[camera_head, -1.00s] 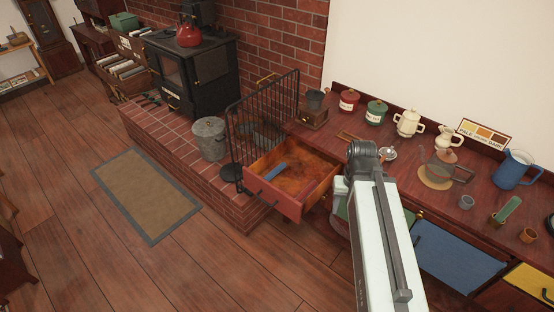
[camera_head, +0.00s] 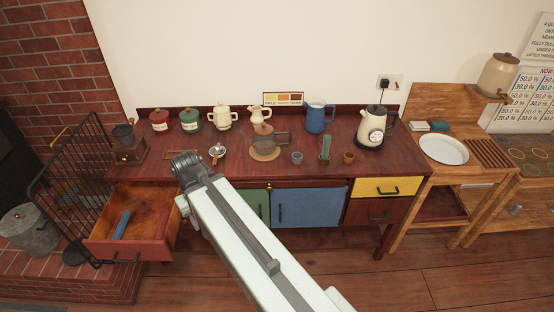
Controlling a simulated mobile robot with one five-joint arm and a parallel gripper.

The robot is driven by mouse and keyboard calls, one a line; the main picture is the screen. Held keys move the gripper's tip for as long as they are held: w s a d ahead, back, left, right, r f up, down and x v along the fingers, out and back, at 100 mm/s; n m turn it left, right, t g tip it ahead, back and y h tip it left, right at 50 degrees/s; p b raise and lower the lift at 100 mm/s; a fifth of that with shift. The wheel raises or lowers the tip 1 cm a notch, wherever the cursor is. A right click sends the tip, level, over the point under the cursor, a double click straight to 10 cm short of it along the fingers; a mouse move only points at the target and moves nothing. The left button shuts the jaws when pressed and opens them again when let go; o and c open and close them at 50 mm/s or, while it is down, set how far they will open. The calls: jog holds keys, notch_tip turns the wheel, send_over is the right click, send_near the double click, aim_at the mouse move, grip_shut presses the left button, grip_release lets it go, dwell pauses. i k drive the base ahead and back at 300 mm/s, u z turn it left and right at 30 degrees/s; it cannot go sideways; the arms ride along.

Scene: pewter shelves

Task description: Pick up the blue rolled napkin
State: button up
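A blue rolled object, which looks like the napkin (camera_head: 122,225), lies in the open red-fronted drawer (camera_head: 150,208) at the left end of the dark red counter. It lies lengthwise near the drawer's left side, and nothing covers it. My arm reaches up from the bottom of the picture, and its elbow joint stands just right of the drawer. The fingers of my gripper do not show; the arm hides what lies below the joint.
The counter top (camera_head: 300,172) holds canisters, a blue pitcher (camera_head: 318,117), a kettle (camera_head: 372,128) and small cups. A black metal guard (camera_head: 75,175) stands left of the drawer, beside a metal bucket (camera_head: 28,230). A wooden stand with a white plate (camera_head: 443,150) is at the right.

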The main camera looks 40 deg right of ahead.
aim_at(123, 222)
jog(key=u, duration=0.55)
jog(key=k, duration=0.5)
jog(key=z, duration=0.75)
jog(key=i, duration=1.5)
jog(key=u, duration=0.05)
